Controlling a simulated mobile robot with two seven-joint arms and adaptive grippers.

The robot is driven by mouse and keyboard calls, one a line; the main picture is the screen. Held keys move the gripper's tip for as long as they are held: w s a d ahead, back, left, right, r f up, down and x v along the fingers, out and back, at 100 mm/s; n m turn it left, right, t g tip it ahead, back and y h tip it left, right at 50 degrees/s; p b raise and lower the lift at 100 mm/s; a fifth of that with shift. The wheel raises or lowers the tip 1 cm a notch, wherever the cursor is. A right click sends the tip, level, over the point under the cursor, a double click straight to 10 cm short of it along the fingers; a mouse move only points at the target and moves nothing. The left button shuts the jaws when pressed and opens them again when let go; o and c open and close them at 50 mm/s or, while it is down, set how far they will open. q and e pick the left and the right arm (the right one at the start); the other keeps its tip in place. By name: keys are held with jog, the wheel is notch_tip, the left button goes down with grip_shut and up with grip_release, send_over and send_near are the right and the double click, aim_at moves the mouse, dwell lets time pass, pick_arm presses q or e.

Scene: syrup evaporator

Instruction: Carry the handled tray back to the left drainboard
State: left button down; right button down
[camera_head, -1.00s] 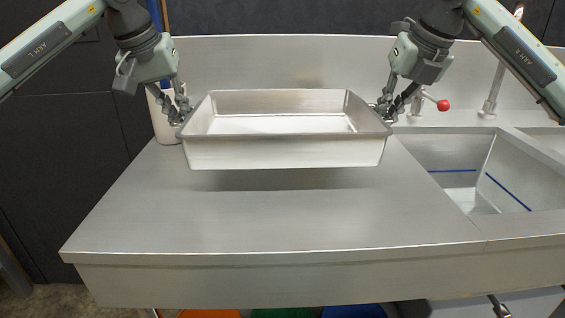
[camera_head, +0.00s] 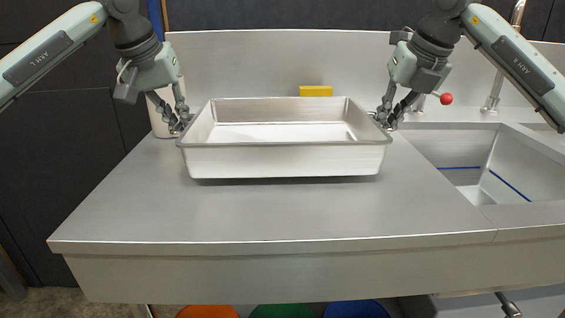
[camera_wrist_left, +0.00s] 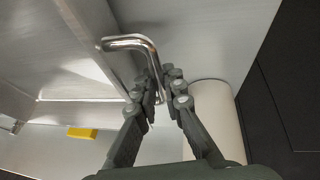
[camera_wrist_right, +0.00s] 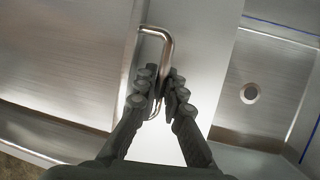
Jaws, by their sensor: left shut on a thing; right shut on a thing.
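The handled tray (camera_head: 284,160) is a shallow silver metal pan, level, over the left drainboard (camera_head: 270,215). Only a thin dark shadow shows under its front edge, and I cannot tell whether it touches the steel. My left gripper (camera_head: 180,122) is shut on the tray's left handle, a bent metal bar (camera_wrist_left: 130,42) in the left wrist view. My right gripper (camera_head: 384,118) is shut on the tray's right handle, which shows in the right wrist view (camera_wrist_right: 168,50).
The sink basin (camera_head: 470,165) lies to the right, with a faucet (camera_head: 497,85) and a red-knobbed lever (camera_head: 446,99) behind it. A yellow block (camera_head: 316,91) is behind the tray, near the backsplash. A pale cylinder (camera_head: 160,118) stands behind my left gripper. The drainboard's front is clear.

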pick_arm(q)
jog(key=shift+f+b, duration=0.55)
jog(key=shift+f, duration=0.15)
pick_arm(e)
jog(key=shift+f, duration=0.7)
pick_arm(q)
jog(key=c, duration=1.6)
grip_release()
pick_arm(e)
jog(key=c, duration=1.6)
grip_release()
jog(key=shift+s+r, duration=0.1)
jog(key=shift+r, duration=0.1)
pick_arm(q)
jog(key=v, duration=1.2)
pick_arm(e)
jog(key=v, duration=1.1)
jog(key=shift+s+d+r, duration=0.15)
jog(key=shift+r, duration=0.15)
pick_arm(q)
jog(key=shift+s, duration=0.1)
